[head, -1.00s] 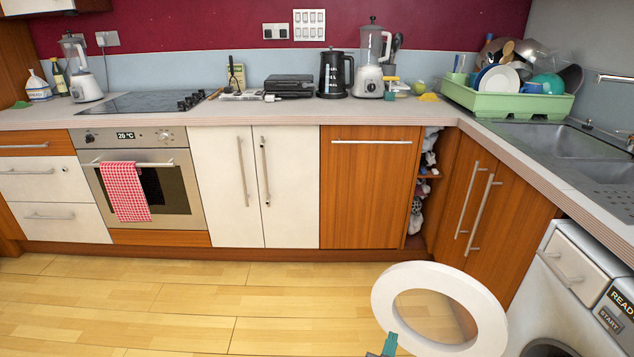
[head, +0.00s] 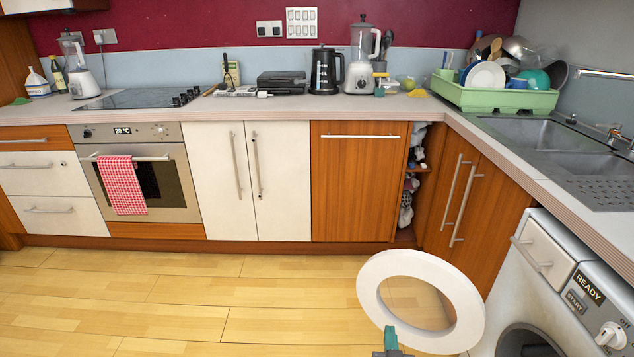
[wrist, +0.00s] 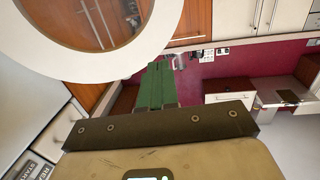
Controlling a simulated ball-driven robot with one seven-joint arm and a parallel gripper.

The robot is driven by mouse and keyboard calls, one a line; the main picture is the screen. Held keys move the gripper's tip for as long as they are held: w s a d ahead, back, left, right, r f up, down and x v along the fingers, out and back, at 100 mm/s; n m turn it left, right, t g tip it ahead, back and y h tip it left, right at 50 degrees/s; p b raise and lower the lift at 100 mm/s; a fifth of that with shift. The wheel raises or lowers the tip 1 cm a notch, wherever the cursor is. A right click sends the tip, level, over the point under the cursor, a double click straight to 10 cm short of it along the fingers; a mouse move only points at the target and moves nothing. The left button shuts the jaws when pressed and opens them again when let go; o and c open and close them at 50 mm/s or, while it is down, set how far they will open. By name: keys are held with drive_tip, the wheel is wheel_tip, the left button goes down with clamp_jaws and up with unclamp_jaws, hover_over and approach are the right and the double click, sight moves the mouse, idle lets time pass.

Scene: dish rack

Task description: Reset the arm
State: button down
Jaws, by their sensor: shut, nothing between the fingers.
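The open washing machine door (head: 372,285), a white ring with a clear middle, stands close by in the head view. My gripper overlaps its lower edge there, and I cannot tell whether they touch. In the wrist view the door (wrist: 40,50) fills the upper left, beside the fingers. Most of my arm is hidden.
The washing machine (head: 545,262) stands at the lower right under the counter (head: 250,108). A green dish rack (head: 495,98) with dishes sits beside the sink (head: 545,132). Wooden floor (head: 200,290) is clear on the left. An oven with a red checked towel (head: 122,185) is at the back.

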drive_tip(key=s+d+f+n+g+y, duration=0.1)
drive_tip(key=s+n+g+y, duration=0.25)
drive_tip(key=s, duration=0.55)
drive_tip(key=s+d+f+n+g+y, duration=0.15)
drive_tip(key=s+g, duration=0.35)
drive_tip(key=s, duration=0.5)
drive_tip(key=s+d+r+m+g+h, duration=0.1)
drive_tip(key=s+d+r+g, duration=0.15)
drive_tip(key=s, duration=0.55)
drive_tip(key=s+d+r+m+g+h, duration=0.1)
drive_tip(key=s+d+r+m+g, duration=0.15)
drive_tip(key=s, duration=0.45)
drive_tip(key=s+d+r+m+g+h, duration=0.1)
drive_tip(key=s+d+g, duration=0.15)
drive_tip(key=s, duration=0.55)
wheel_tip(320, 180, up, 13)
drive_tip(key=p, duration=1.3)
drive_tip(key=shift+w+a+n, duration=0.2)
drive_tip(key=shift+a+n, duration=0.15)
